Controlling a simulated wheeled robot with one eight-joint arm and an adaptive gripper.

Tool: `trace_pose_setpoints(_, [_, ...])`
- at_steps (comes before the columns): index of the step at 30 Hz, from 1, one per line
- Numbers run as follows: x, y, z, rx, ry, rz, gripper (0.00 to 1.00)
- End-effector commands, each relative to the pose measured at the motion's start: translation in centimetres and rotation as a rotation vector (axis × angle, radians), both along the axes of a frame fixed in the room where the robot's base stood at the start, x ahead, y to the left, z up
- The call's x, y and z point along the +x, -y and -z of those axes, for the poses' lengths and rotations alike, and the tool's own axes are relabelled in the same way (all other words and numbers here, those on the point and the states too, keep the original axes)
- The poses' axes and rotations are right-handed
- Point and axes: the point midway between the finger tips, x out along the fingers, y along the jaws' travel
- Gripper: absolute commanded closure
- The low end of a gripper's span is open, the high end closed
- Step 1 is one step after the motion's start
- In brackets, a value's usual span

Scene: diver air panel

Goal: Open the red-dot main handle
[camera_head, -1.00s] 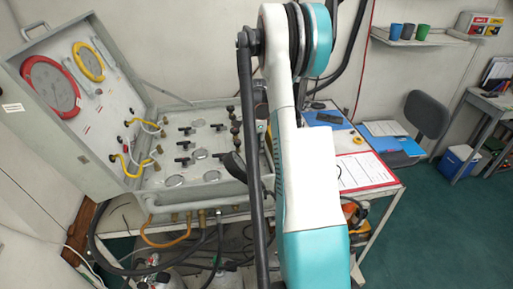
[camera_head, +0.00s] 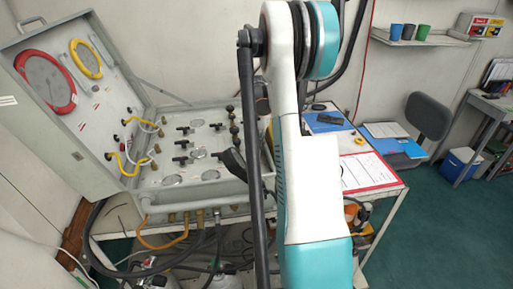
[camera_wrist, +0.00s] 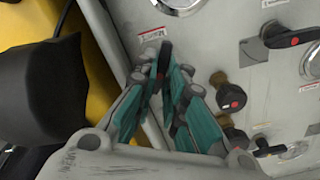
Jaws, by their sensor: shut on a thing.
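In the wrist view, my gripper (camera_wrist: 166,82) is shut on a black handle (camera_wrist: 165,52) that stands up between the fingertips. A bit of red shows low on the handle, partly hidden by the fingers. A small red-and-white label (camera_wrist: 152,35) is on the grey panel beside it. In the head view, the open grey valve case (camera_head: 150,202) stands on the table with several black handles on its face. My arm covers the right end of the case there, and my fingertips cannot be made out.
In the wrist view, another black handle with a red dot (camera_wrist: 288,39) and a black knob with a red dot (camera_wrist: 231,97) are to the right. Round gauges are near. In the head view, yellow hoses (camera_head: 128,165) hang at the case's left; papers (camera_head: 365,170) lie right.

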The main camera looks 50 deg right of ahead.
Motion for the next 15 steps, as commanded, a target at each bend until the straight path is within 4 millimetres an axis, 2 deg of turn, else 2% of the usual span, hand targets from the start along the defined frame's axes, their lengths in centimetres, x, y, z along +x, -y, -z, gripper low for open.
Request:
trace_pose_setpoints(6, [0.04, 0.07, 0.02, -0.001, 0.001, -0.191, 1.00])
trace_pose_setpoints(15, [0.01, 0.09, -0.04, -0.001, 0.002, -0.383, 1.00])
